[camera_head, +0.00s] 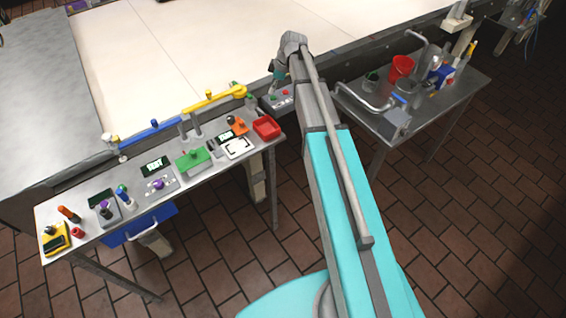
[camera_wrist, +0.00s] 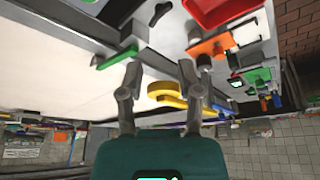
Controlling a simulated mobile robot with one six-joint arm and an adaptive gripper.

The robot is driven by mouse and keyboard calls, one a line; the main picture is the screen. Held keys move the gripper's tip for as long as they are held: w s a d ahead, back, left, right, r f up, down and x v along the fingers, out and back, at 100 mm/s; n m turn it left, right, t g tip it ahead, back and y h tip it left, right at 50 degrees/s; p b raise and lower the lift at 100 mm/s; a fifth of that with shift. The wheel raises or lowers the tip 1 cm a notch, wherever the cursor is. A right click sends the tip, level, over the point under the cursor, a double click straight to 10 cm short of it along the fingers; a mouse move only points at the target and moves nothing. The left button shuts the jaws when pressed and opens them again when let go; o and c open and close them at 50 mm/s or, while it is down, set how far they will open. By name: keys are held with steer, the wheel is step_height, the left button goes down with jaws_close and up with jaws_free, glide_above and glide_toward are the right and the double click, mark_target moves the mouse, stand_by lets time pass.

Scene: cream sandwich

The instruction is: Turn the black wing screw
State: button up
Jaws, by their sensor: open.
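My gripper (camera_wrist: 160,70) is open in the wrist view, its two fingers apart with nothing between the tips. In the head view my gripper (camera_head: 275,71) is small at the far end of my arm, near the edge of the cream surface, and partly hidden by the arm. I cannot clearly pick out the black wing screw in either view. A dark grey fitting (camera_wrist: 160,13) and a green bar (camera_wrist: 116,58) show just past the fingers in the wrist view; I cannot tell whether the screw belongs to them.
A yellow lever (camera_head: 213,102) and a blue lever (camera_head: 153,132) run along the side table (camera_head: 130,215), which holds several coloured devices. A red tray (camera_head: 267,128) and a button box (camera_head: 276,101) sit near my arm. The right table (camera_head: 440,105) carries a red cup (camera_head: 402,68).

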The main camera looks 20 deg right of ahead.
steer(key=s+a+f+m+h+b, duration=0.1)
steer(key=s+f+m+b, duration=0.2)
steer(key=s, duration=0.6)
steer(key=s+a+f+m+g+h+b, duration=0.1)
steer(key=s+f+m+b, duration=0.3)
steer(key=s, duration=0.5)
steer(key=s+a+f+m+h+b, duration=0.2)
steer(key=s+f+m+b, duration=0.2)
steer(key=s, duration=0.5)
steer(key=shift+f+m+g, duration=0.3)
steer(key=shift+f+m, duration=0.25)
steer(key=shift+m, duration=0.75)
